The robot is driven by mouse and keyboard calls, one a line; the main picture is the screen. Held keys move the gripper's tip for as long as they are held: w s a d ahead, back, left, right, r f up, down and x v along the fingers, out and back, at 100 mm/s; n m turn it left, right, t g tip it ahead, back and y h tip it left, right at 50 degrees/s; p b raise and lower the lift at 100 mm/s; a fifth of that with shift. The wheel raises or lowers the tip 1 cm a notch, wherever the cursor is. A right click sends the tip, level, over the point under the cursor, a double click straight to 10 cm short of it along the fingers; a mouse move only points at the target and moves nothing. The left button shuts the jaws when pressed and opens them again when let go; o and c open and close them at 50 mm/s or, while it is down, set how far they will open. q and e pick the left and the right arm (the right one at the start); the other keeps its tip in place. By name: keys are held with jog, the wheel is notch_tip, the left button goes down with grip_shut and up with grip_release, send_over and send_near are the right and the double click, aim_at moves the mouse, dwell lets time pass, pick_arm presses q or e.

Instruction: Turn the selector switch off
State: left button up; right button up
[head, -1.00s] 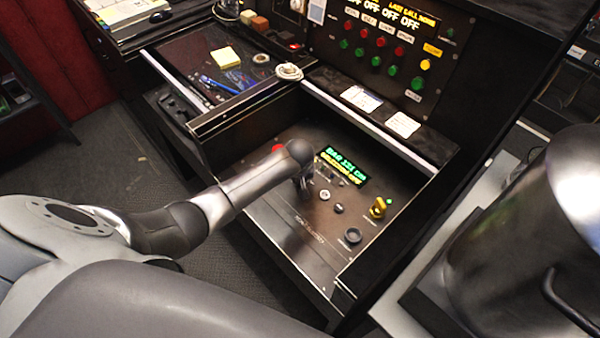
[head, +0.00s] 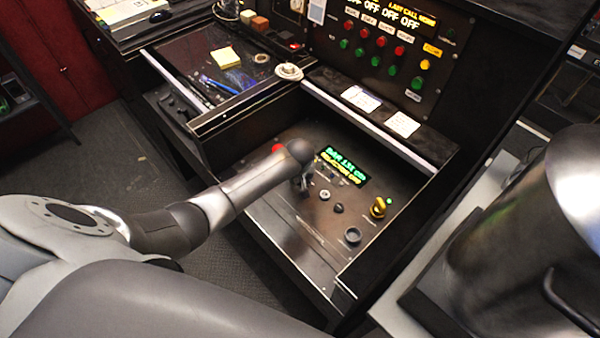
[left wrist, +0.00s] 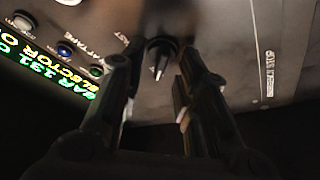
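A round black knob with a pale pointer (left wrist: 160,56), which looks like the selector switch, sits on the dark panel in the left wrist view. My left gripper (left wrist: 155,85) is open, one finger on each side of the knob; I cannot tell if either touches it. In the head view my left gripper (head: 304,186) points down at the drawer panel (head: 300,238), and the arm hides the knob. A lit display (head: 343,165) has a green line and a yellow line starting "SELECTOR O"; the wrist view cuts off the rest. My right gripper is not in view.
An upright panel with red and green buttons (head: 376,61) stands behind. A large metal pot (head: 540,220) is at the right.

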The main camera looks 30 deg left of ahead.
pick_arm(q)
jog(key=v, duration=1.2)
jog(key=shift+f, duration=0.1)
jog(key=s+d+f+m+h, duration=0.2)
jog(key=s+d+m, duration=0.3)
jog(key=s, duration=0.8)
jog(key=s+r+m, duration=0.2)
jog(key=s+r, duration=0.1)
jog(key=s, duration=1.1)
notch_tip(320, 180, down, 25)
jog(key=s+g, duration=0.1)
jog(key=g, duration=0.1)
jog(key=s+a+f+g, duration=0.1)
jog(key=s+a+f, duration=0.1)
jog(key=s+f, duration=1.5)
jog(key=shift+s+a+m, duration=0.15)
jog(key=shift+m, duration=0.25)
